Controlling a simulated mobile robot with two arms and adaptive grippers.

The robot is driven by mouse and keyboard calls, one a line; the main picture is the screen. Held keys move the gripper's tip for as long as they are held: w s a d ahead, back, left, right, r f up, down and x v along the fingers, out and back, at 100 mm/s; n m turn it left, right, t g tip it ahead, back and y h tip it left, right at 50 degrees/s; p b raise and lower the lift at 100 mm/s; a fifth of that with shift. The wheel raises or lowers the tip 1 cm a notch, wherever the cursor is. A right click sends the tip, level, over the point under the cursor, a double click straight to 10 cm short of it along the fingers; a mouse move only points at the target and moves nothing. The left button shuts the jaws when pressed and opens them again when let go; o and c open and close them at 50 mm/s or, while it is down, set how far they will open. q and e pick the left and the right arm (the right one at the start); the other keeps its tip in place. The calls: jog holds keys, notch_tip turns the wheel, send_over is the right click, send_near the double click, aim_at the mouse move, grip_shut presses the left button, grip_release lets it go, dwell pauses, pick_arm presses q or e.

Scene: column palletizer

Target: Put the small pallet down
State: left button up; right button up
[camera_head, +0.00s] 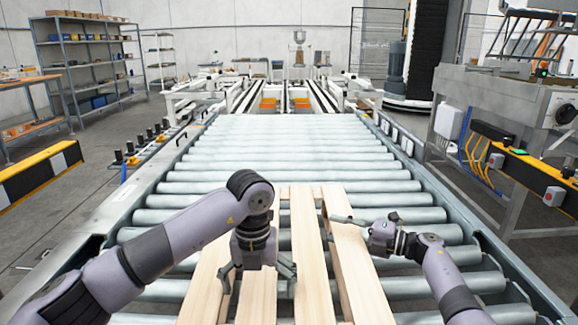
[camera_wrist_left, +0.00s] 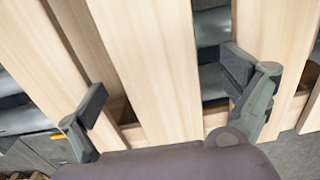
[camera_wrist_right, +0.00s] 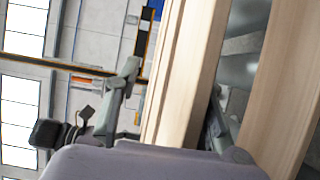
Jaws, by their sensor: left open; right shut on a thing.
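The small pallet (camera_head: 312,262) is made of pale wooden slats and lies above the rollers in the lower middle of the head view. I cannot tell whether it touches the rollers or is held just above them. My left gripper (camera_head: 258,280) is open above its left part. In the left wrist view, the open fingers (camera_wrist_left: 168,92) stand either side of one slat (camera_wrist_left: 148,60). My right gripper (camera_head: 352,226) is shut on the pallet's right side board, which also shows in the right wrist view (camera_wrist_right: 185,75). Its far finger is partly hidden by the wood.
The roller conveyor (camera_head: 285,155) is empty beyond the pallet. Metal side rails (camera_head: 150,195) border it. A control stand (camera_head: 510,110) is at the right, and yellow-black barriers (camera_head: 40,172) stand at the left. Shelves (camera_head: 90,65) are at the back left.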

jog(key=shift+a+r, duration=0.1)
jog(key=shift+r, duration=0.3)
pick_arm(q)
jog(key=shift+w+r, duration=0.1)
jog(key=shift+r, duration=3.85)
pick_arm(e)
jog(key=o, duration=1)
jog(key=shift+f, duration=0.15)
pick_arm(q)
jog(key=shift+a, duration=0.1)
pick_arm(e)
jog(key=shift+s+f, duration=0.1)
jog(key=v, duration=1.2)
jog(key=shift+f, duration=0.15)
